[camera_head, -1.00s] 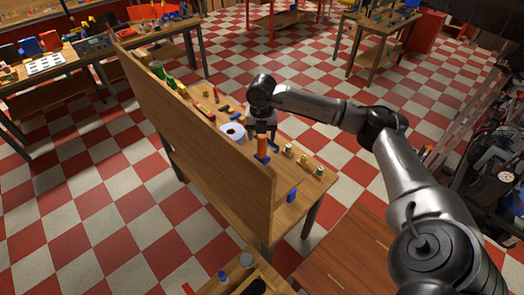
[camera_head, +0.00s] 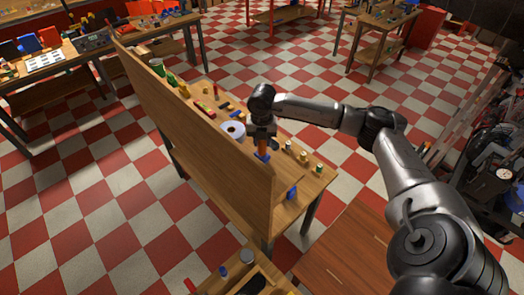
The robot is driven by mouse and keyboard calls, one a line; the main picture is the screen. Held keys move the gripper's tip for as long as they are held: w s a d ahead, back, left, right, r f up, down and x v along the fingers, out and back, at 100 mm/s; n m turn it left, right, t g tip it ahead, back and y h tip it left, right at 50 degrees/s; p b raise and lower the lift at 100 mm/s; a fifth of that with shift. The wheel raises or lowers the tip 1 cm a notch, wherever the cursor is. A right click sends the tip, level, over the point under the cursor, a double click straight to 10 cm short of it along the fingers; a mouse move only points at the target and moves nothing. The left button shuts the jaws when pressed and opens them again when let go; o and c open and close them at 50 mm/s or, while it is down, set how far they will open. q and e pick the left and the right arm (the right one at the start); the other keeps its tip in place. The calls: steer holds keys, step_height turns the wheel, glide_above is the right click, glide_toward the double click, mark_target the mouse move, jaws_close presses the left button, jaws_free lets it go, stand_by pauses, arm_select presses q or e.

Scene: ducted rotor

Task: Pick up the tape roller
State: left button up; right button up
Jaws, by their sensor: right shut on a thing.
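An orange and blue tool, which looks like the tape roller (camera_head: 263,145), is on the wooden workbench behind the tall board. Its orange part is upper and its blue part lower. My right gripper (camera_head: 262,138) points down over it and is shut on its orange part. The fingertips are small and partly hidden by the wrist and the tool. I cannot tell whether the tool touches the bench top. My left gripper is not in view.
A white roll (camera_head: 232,130) lies left of the gripper. Several small cans (camera_head: 302,157) stand to its right, and a blue item (camera_head: 291,192) is near the bench's front. The tall wooden board (camera_head: 205,125) walls the bench's left side.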

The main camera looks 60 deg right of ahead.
jaws_close()
steer(key=shift+r, duration=0.15)
steer(key=shift+r+b, duration=0.55)
steer(key=shift+r, duration=0.1)
steer(key=shift+s+d+r+b, duration=0.1)
steer(key=shift+s+r+b, duration=0.1)
steer(key=shift+r+b, duration=0.75)
steer(key=s+r+b, duration=0.4)
steer(key=s+r, duration=0.3)
steer(key=s, duration=0.4)
steer(key=shift+d+r+b, duration=0.25)
steer(key=shift+d+b, duration=0.05)
steer(key=shift+b, duration=0.05)
